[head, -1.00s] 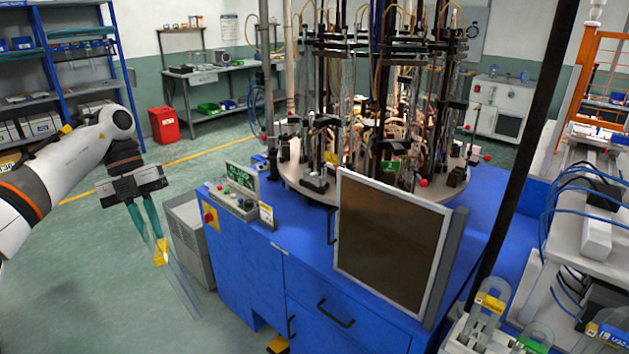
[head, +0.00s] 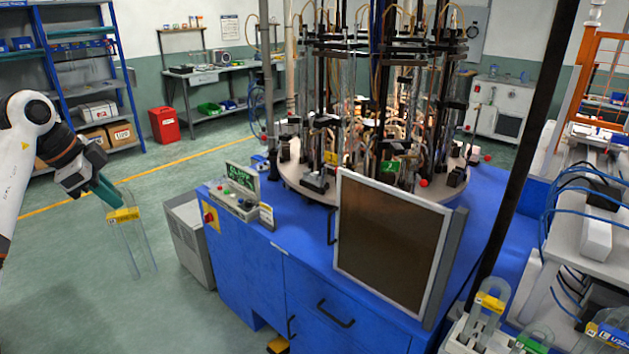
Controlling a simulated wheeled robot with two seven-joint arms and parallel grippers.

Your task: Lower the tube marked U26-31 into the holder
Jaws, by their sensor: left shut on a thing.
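My left gripper (head: 112,200) has its green fingers shut on a clear U-shaped glass tube (head: 123,215) with a yellow label. The tube hangs over open floor left of the blue machine, its bend up and its two legs pointing down, slightly tilted. The label's print is too small to read. The blue machine (head: 300,285) carries a round plate (head: 292,176) with several dark upright fixtures. I cannot tell which part is the holder. My right gripper is not in view.
Other U-tubes with yellow labels (head: 489,303) stand in a rack at the lower right. A framed dark panel (head: 390,245) stands at the machine's front. A control box (head: 240,195) and grey cabinet (head: 190,240) are right of the held tube. Floor around the tube is clear.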

